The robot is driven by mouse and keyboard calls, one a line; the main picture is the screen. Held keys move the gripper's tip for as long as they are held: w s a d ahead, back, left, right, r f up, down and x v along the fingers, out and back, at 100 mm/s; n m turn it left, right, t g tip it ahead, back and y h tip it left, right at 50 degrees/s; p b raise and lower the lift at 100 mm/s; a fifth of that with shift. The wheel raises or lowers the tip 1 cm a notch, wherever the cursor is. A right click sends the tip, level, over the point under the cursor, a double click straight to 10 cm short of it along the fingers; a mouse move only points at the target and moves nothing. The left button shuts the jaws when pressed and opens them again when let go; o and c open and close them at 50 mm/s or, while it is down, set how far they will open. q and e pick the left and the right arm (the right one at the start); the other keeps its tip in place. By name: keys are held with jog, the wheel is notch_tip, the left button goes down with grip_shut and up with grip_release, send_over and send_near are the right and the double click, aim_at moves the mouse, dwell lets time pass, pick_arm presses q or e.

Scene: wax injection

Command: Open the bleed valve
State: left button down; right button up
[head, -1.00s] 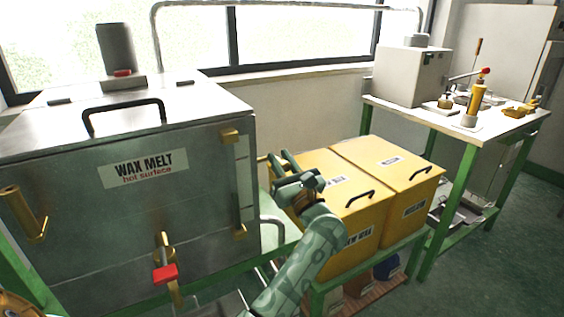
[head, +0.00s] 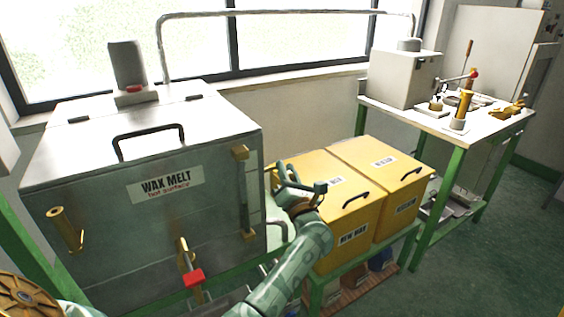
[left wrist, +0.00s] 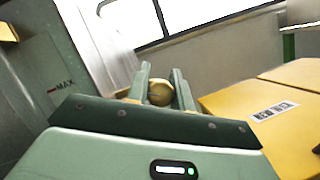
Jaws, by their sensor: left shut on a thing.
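My left gripper (head: 282,178) is beside the right side of the steel wax melt tank (head: 90,215), above the near edge of the yellow bins. In the left wrist view its two fingers (left wrist: 160,88) are shut on a round brass knob (left wrist: 160,93), which seems to be the bleed valve. In the head view only a bit of brass (head: 274,177) shows by the fingertips, and the rest is hidden. I cannot tell how far the knob is turned. My right gripper is not in view.
A brass tap with a red handle (head: 194,277) sticks out from the tank's front. Yellow lidded bins (head: 375,190) stand on a green frame right of my gripper. A white-topped bench (head: 430,118) with a grey box stands further right. Floor is free at the right.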

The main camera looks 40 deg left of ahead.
pick_arm(q)
jog(key=m+h+p, duration=0.2)
jog(key=m+p, duration=0.3)
jog(key=m+h+p, duration=0.2)
jog(key=m+p, duration=0.2)
jog(key=shift+w+d+r+m+t+p, duration=0.1)
jog(key=shift+m+t+p, duration=0.3)
jog(key=shift+f+m+g+h+p, duration=0.15)
jog(key=shift+f+m+h+p, duration=0.1)
jog(key=shift+m+p, duration=0.65)
jog(key=shift+f+m+g+h+p, duration=0.15)
jog(key=shift+m+h+p, duration=0.1)
jog(key=shift+m+p, duration=0.6)
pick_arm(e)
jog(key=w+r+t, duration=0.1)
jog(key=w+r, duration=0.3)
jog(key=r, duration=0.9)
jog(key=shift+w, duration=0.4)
pick_arm(q)
jog(key=shift+f, duration=0.1)
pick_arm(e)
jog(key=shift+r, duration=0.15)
pick_arm(q)
jog(key=c, duration=1.2)
grip_release()
